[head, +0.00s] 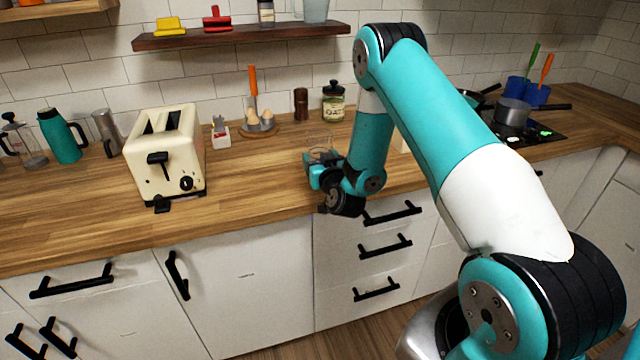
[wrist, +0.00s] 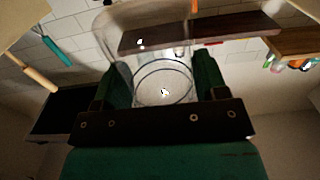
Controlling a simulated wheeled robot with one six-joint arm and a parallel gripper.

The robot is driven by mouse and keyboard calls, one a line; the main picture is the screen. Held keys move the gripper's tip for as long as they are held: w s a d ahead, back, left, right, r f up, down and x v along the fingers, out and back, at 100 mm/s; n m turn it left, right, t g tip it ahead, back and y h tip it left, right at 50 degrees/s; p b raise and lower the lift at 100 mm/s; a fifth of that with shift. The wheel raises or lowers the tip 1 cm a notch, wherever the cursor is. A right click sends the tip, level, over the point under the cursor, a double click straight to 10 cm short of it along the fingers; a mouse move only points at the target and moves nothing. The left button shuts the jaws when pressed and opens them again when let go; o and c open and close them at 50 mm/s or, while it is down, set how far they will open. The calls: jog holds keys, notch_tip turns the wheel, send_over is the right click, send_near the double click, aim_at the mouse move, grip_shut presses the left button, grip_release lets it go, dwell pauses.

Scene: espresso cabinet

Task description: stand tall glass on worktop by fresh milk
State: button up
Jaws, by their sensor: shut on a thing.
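A clear tall glass (wrist: 163,82) is between the two fingers of my gripper (wrist: 163,76) in the wrist view. My gripper is shut on it. In the head view my gripper (head: 318,172) is over the front part of the worktop (head: 250,175), right of the toaster, and the glass (head: 320,146) shows faintly just behind it. I cannot tell whether the glass's base touches the worktop. No fresh milk can be made out for sure. A small pale cream surface (head: 403,142) shows behind my arm, mostly hidden; I cannot tell what it is.
A cream toaster (head: 165,155) stands to the left. An egg holder (head: 258,127), a brown mill (head: 301,104) and a lidded jar (head: 333,102) stand along the back. A hob with a pot (head: 512,112) is at the right. Bare worktop lies between toaster and gripper.

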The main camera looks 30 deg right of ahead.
jog(key=shift+f, duration=2.3)
jog(key=shift+f, duration=0.15)
jog(key=o, duration=1.1)
jog(key=shift+c, duration=0.2)
